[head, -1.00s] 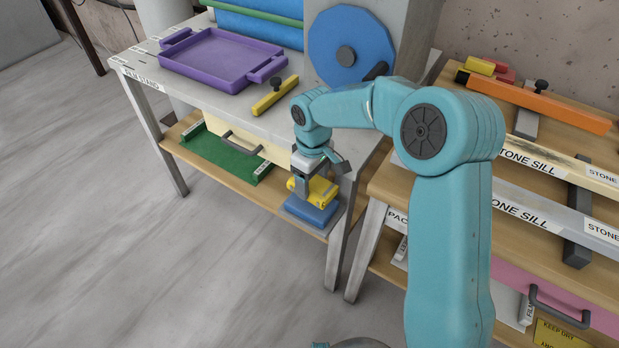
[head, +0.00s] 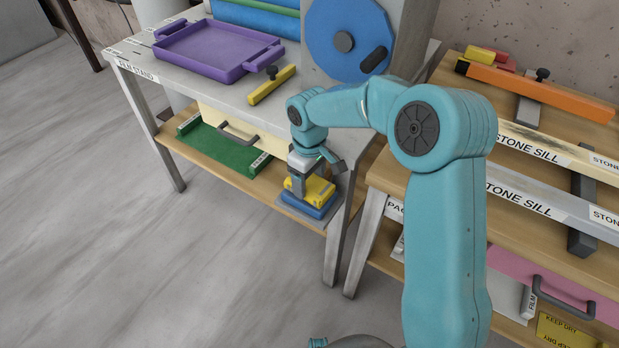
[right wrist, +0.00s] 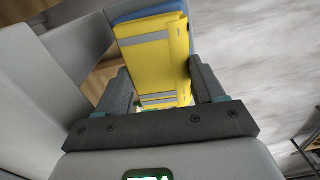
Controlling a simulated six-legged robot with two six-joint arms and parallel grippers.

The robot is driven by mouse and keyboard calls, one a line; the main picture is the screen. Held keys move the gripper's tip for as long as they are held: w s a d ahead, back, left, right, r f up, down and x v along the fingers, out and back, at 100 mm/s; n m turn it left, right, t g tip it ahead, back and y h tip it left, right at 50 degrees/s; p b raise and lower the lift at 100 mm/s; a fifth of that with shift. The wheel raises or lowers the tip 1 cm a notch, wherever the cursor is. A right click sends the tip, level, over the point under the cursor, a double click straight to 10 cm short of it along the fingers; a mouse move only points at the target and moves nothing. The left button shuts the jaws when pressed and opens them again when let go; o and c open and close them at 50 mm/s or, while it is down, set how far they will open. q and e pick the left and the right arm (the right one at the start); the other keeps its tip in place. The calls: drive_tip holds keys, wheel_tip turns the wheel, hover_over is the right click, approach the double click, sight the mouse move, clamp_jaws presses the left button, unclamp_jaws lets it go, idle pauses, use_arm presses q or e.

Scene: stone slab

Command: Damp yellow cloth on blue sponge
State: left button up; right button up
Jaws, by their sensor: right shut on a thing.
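The yellow cloth (head: 317,191) is a folded bundle with grey stripes. My right gripper (head: 298,192) is shut on it; in the right wrist view the cloth (right wrist: 150,52) sits between the two fingers (right wrist: 163,90). The blue sponge (head: 302,206) lies on a grey plate at the near right end of the stand's lower shelf. The cloth is right over the sponge and appears to touch it. A blue edge of the sponge (right wrist: 146,11) shows beyond the cloth in the right wrist view. My left gripper is not in view.
A green tray (head: 215,150) lies on the lower shelf (head: 179,137), left of the sponge. A purple tray (head: 215,50) and a yellow-handled tool (head: 271,86) are on the stand's top. A metal leg (head: 337,245) stands close right of the sponge. Shelves with stone sills (head: 525,148) are at right.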

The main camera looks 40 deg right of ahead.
sight(309, 182)
drive_tip(key=shift+f+b, duration=0.3)
drive_tip(key=shift+f, duration=0.3)
idle(1.1)
drive_tip(key=shift+r, duration=0.1)
wheel_tip(309, 182, up, 7)
drive_tip(key=p, duration=0.5)
drive_tip(key=shift+p, duration=0.4)
idle(0.4)
